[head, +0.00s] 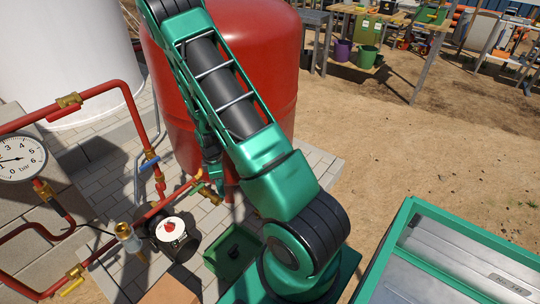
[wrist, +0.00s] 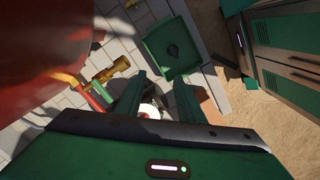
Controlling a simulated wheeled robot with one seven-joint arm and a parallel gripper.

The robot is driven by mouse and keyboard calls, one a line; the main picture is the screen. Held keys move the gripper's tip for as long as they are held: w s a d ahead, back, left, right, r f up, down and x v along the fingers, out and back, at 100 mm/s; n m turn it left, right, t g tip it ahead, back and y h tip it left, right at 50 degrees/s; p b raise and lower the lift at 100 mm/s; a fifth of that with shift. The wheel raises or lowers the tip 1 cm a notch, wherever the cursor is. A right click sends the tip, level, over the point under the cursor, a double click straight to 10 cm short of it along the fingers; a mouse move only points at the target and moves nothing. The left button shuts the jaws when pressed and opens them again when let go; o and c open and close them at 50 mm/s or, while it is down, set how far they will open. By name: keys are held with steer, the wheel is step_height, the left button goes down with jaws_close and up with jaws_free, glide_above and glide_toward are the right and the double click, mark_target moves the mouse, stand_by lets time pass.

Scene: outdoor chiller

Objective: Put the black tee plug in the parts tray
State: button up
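The parts tray (head: 212,262) is a green open box on the paving, below the arm in the head view. It also shows in the wrist view, beyond my fingers (wrist: 152,70).
A red tank (head: 270,60) stands close to my arm. Red pipes with brass valves (head: 68,100), a pressure gauge (head: 20,158) and a white-topped pump (head: 170,229) fill the left. A green-framed metal cabinet (head: 460,262) is at right. Sandy ground beyond is open.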

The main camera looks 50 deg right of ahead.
steer(key=s+r+m, duration=0.4)
steer(key=s+r, duration=0.1)
steer(key=r, duration=0.6)
steer(key=s+r+m, duration=0.4)
steer(key=r, duration=0.7)
steer(key=s+a+r+m, duration=0.1)
steer(key=s+r+m, duration=0.3)
steer(key=s, duration=0.5)
steer(key=s+a+r+m, duration=0.2)
steer(key=s+r+m, duration=0.2)
steer(key=s+r, duration=0.4)
steer(key=shift+s+a+m+y, duration=0.25)
steer(key=shift+s+m+y, duration=0.15)
steer(key=shift+s, duration=0.75)
